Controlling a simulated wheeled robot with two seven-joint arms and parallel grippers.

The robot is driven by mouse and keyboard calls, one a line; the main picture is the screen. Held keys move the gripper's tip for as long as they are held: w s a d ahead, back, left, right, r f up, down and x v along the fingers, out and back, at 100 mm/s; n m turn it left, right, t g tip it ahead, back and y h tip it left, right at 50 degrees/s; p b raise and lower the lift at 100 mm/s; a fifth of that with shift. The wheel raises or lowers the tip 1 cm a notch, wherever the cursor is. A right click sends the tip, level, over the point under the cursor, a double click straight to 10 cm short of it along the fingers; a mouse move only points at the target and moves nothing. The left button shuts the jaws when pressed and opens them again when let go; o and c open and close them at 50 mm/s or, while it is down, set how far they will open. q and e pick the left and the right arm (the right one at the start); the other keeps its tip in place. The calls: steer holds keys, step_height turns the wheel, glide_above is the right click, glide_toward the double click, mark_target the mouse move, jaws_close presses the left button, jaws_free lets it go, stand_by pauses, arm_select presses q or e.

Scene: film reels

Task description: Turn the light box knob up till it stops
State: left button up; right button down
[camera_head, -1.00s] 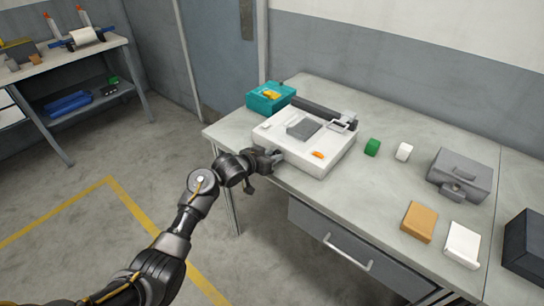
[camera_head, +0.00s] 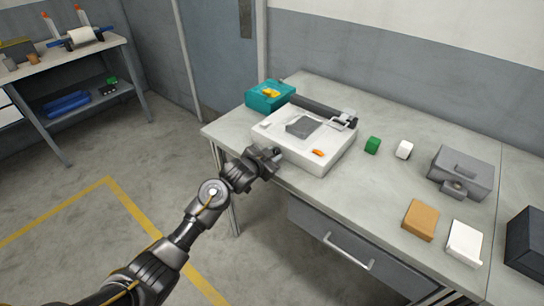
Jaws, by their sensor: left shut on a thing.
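The white light box (camera_head: 318,166) lies near the left end of the grey table, with a dark grey square piece (camera_head: 303,127) and an orange part (camera_head: 318,153) on its top. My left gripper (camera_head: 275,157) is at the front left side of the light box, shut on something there. The knob itself is hidden by the gripper, so I cannot see its setting. My right gripper is not in view.
A teal bin (camera_head: 269,96) and a dark bar (camera_head: 318,107) stand behind the light box. To its right are a green block (camera_head: 372,145), a white block (camera_head: 404,150), a grey device (camera_head: 461,171), a tan box (camera_head: 421,220) and a white box (camera_head: 464,242). A drawer handle (camera_head: 348,253) juts out below.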

arm_select(q)
steer(key=shift+f+m, duration=0.1)
steer(key=shift+m, duration=0.3)
stand_by(0.3)
steer(key=o, duration=1)
steer(key=b+v, duration=0.1)
steer(key=v, duration=1)
steer(key=shift+s+d, duration=0.15)
steer(key=shift+d, duration=0.15)
steer(key=shift+f, duration=0.15)
